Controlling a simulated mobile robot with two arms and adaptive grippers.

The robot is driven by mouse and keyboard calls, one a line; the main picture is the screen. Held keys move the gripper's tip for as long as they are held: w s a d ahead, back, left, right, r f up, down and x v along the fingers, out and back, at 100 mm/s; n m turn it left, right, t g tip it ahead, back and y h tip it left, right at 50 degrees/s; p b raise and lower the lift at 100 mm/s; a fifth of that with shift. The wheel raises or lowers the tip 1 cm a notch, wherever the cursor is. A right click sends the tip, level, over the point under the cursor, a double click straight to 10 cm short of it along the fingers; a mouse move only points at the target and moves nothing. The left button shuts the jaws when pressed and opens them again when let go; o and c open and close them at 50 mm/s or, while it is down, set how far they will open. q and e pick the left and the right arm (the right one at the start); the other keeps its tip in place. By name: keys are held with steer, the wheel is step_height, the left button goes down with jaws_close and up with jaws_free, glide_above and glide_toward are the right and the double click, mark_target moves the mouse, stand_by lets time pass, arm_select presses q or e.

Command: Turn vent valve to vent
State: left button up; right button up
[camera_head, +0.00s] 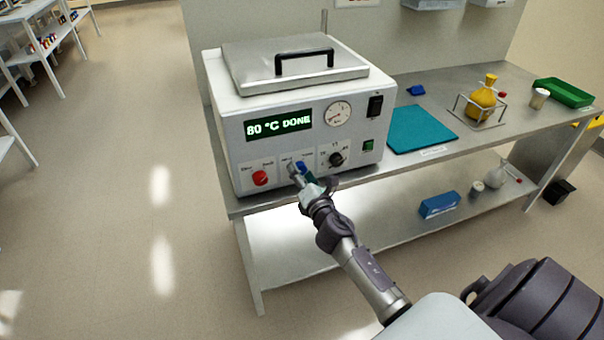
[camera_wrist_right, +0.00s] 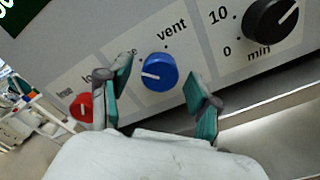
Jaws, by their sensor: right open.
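The vent valve is a blue knob (camera_wrist_right: 160,72) on the front panel of a white oven-like unit (camera_head: 225,120). It shows between my right gripper's fingers in the right wrist view. Its white mark points to the left, away from the "vent" label at its upper right. Another label at its left is partly hidden by a finger. My right gripper (camera_wrist_right: 157,97) is open, with one teal-padded finger on each side of the knob; I cannot tell whether they touch it. In the head view the right gripper (camera_head: 304,176) is at the panel and partly covers the knob. My left gripper is not in view.
A red knob (camera_head: 260,178) is left of the blue one, and a black timer knob (camera_head: 336,159) is to its right. The unit's display (camera_head: 278,125) reads "80 °C DONE". A teal mat (camera_head: 420,130) and a yellow flask (camera_head: 483,98) are on the bench to the right.

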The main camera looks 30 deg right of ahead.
steer(key=c, duration=1.1)
steer(key=shift+c, duration=0.2)
steer(key=shift+m, duration=0.3)
steer(key=m, duration=0.8)
steer(key=shift+m, duration=0.3)
steer(key=m+p, duration=0.1)
steer(key=m, duration=0.3)
steer(key=shift+r, duration=0.1)
steer(key=m+p, duration=0.1)
steer(key=m, duration=0.3)
steer(key=shift+m+p, duration=0.3)
steer(key=shift+m, duration=0.2)
